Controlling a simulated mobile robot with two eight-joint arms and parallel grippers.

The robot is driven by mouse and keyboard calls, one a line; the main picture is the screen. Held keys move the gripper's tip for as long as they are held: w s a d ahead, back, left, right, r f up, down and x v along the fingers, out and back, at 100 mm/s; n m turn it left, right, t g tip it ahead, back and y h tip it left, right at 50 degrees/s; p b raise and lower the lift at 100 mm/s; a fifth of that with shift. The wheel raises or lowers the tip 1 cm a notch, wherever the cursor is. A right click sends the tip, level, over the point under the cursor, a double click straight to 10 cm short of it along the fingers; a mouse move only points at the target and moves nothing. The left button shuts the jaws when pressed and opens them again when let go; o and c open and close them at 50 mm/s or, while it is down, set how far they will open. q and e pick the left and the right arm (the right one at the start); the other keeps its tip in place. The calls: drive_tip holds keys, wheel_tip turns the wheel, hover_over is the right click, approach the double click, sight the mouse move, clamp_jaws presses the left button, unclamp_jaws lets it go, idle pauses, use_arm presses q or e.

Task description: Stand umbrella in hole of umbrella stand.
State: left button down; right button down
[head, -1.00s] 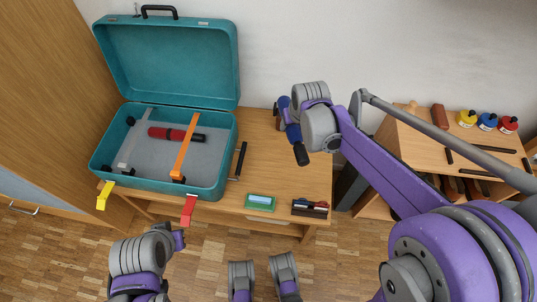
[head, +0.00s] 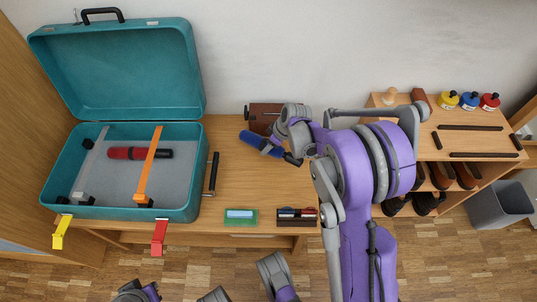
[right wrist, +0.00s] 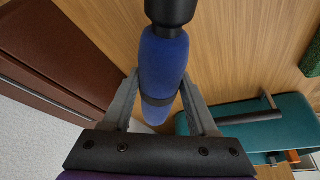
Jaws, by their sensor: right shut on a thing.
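The blue umbrella (head: 262,144) is folded, with black ends, and is held tilted above the right part of the desk. My right gripper (head: 270,147) is shut on its blue middle; in the right wrist view the umbrella (right wrist: 162,70) lies between the two fingers. A brown box-like thing (head: 263,113), perhaps the umbrella stand, is at the back of the desk beside the umbrella, partly behind my arm. It also shows in the right wrist view (right wrist: 60,50). I cannot make out its hole. Only arm parts of mine show at the bottom edge; my left gripper is not visible.
An open teal suitcase (head: 176,213) holds a red umbrella-like thing (head: 122,153) and an orange strap (head: 149,165). A black bar (head: 213,174), a green box (head: 240,223) and a dark tray (head: 297,222) are on the desk. A shelf (head: 470,115) with bottles is right.

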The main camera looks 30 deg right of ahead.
drive_tip(key=shift+f+b, duration=0.6)
drive_tip(key=shift+f, duration=1.4)
drive_tip(key=shift+f, duration=0.1)
drive_tip(key=shift+c, duration=0.9)
unclamp_jaws()
